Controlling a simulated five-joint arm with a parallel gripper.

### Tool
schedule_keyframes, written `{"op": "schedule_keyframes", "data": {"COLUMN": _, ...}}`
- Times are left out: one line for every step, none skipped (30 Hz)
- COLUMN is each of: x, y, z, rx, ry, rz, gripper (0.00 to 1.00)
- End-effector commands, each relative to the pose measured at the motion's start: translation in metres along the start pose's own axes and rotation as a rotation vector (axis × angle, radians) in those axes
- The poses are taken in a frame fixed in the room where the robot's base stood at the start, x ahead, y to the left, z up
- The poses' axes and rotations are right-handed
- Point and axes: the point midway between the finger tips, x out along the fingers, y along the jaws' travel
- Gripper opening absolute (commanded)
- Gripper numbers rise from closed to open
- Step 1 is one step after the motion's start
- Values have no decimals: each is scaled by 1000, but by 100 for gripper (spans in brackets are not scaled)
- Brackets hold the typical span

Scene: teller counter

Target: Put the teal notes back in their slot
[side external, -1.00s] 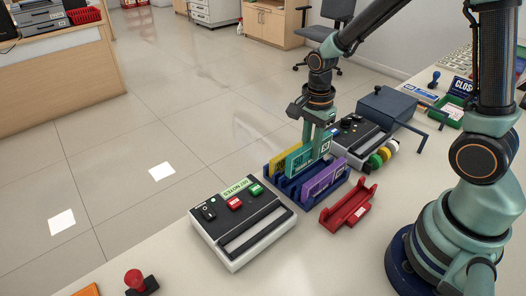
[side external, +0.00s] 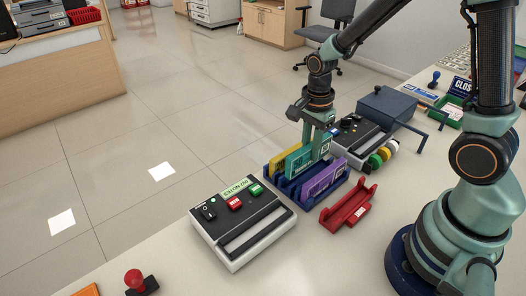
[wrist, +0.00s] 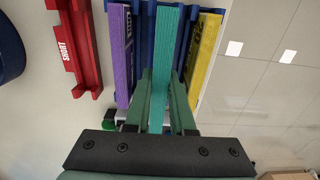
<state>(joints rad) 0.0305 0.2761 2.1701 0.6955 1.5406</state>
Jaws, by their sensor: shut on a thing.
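The teal notes (side external: 299,161) stand upright as a flat bundle in the blue slotted rack (side external: 282,187), between the yellow notes (side external: 279,166) and the purple notes (side external: 325,180). My gripper (side external: 318,146) is above the rack, shut on the teal notes at one end. In the wrist view the teal notes (wrist: 167,45) run between my gripper's two green fingers (wrist: 162,85). The purple notes (wrist: 121,50) are on the left and the yellow notes (wrist: 203,60) on the right. The bundle's lower edge is hidden by the rack, so I cannot tell whether it touches the slot floor.
A red tray (side external: 348,208) lies beside the rack, apart from it. A black-and-white machine (side external: 240,222) stands at the left. Another machine (side external: 358,138) with coloured rolls and a dark blue box (side external: 388,106) stand behind. A red-knobbed stamp (side external: 135,280) is at the front edge.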

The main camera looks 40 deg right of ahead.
Motion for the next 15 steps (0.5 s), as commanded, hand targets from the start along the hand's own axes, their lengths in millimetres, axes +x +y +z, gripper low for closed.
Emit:
{"op": "schedule_keyframes", "data": {"x": 0, "y": 0, "z": 0, "rx": 0, "ry": 0, "rz": 0, "gripper": 0}}
{"op": "schedule_keyframes", "data": {"x": 0, "y": 0, "z": 0, "rx": 0, "ry": 0, "rz": -1, "gripper": 0}}
{"op": "schedule_keyframes", "data": {"x": 0, "y": 0, "z": 0, "rx": 0, "ry": 0, "rz": -1, "gripper": 0}}
{"op": "schedule_keyframes", "data": {"x": 0, "y": 0, "z": 0, "rx": 0, "ry": 0, "rz": -1, "gripper": 0}}
{"op": "schedule_keyframes", "data": {"x": 0, "y": 0, "z": 0, "rx": 0, "ry": 0, "rz": -1, "gripper": 0}}
{"op": "schedule_keyframes", "data": {"x": 0, "y": 0, "z": 0, "rx": 0, "ry": 0, "rz": 0, "gripper": 0}}
{"op": "schedule_keyframes", "data": {"x": 0, "y": 0, "z": 0, "rx": 0, "ry": 0, "rz": 0, "gripper": 0}}
{"op": "schedule_keyframes", "data": {"x": 0, "y": 0, "z": 0, "rx": 0, "ry": 0, "rz": 0, "gripper": 0}}
{"op": "schedule_keyframes", "data": {"x": 1, "y": 0, "z": 0, "rx": 0, "ry": 0, "rz": 0, "gripper": 0}}
{"op": "schedule_keyframes", "data": {"x": 2, "y": 0, "z": 0, "rx": 0, "ry": 0, "rz": 0, "gripper": 0}}
{"op": "schedule_keyframes", "data": {"x": 3, "y": 0, "z": 0, "rx": 0, "ry": 0, "rz": 0, "gripper": 0}}
{"op": "schedule_keyframes", "data": {"x": 4, "y": 0, "z": 0, "rx": 0, "ry": 0, "rz": 0, "gripper": 0}}
{"op": "schedule_keyframes", "data": {"x": 5, "y": 0, "z": 0, "rx": 0, "ry": 0, "rz": 0, "gripper": 0}}
{"op": "schedule_keyframes", "data": {"x": 6, "y": 0, "z": 0, "rx": 0, "ry": 0, "rz": 1, "gripper": 0}}
{"op": "schedule_keyframes", "data": {"x": 7, "y": 0, "z": 0, "rx": 0, "ry": 0, "rz": 1, "gripper": 0}}
